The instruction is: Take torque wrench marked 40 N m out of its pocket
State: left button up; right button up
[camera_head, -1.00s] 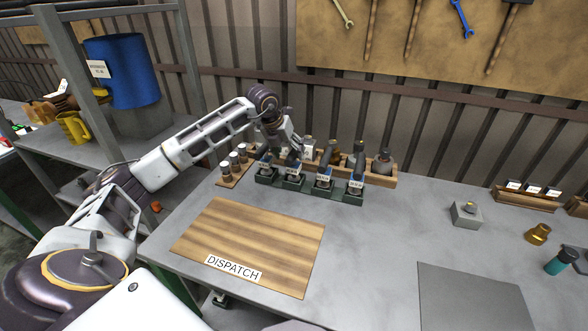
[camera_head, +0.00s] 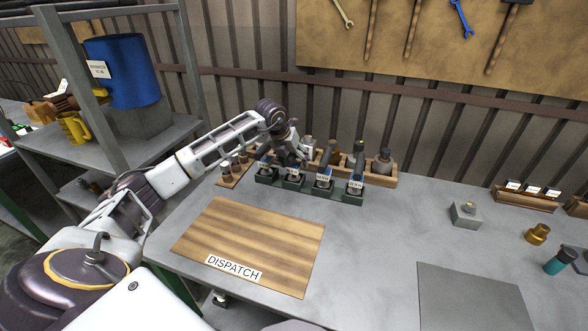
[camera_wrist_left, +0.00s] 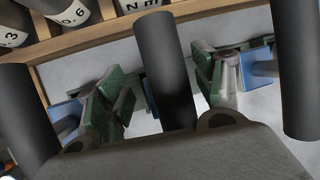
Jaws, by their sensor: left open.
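Several torque wrenches stand upright in a row of dark green pockets (camera_head: 292,184) at the back of the bench, with dark handles, blue parts and small white labels. The labels are too small to read, so I cannot tell which wrench is marked 40 N m. My left gripper (camera_head: 301,157) is open at the handles, near the second pocket from the left, and partly hides that wrench. In the left wrist view a dark handle (camera_wrist_left: 165,70) rises in front of the gripper body, with others at the left and right. I see no contact. My right gripper is out of view.
A wooden rack (camera_head: 385,179) with fittings stands close behind the pockets. A smaller wooden rack (camera_head: 228,180) is to the left. The wooden DISPATCH board (camera_head: 250,240) lies empty in front, and the bench to the right of it is mostly clear.

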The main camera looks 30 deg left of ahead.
pick_arm(q)
jog(key=c, duration=1.4)
jog(key=shift+c, duration=0.3)
jog(key=shift+r, duration=0.1)
jog(key=shift+r, duration=0.15)
grip_shut()
jog(key=shift+r, duration=4.8)
jog(key=shift+r, duration=0.1)
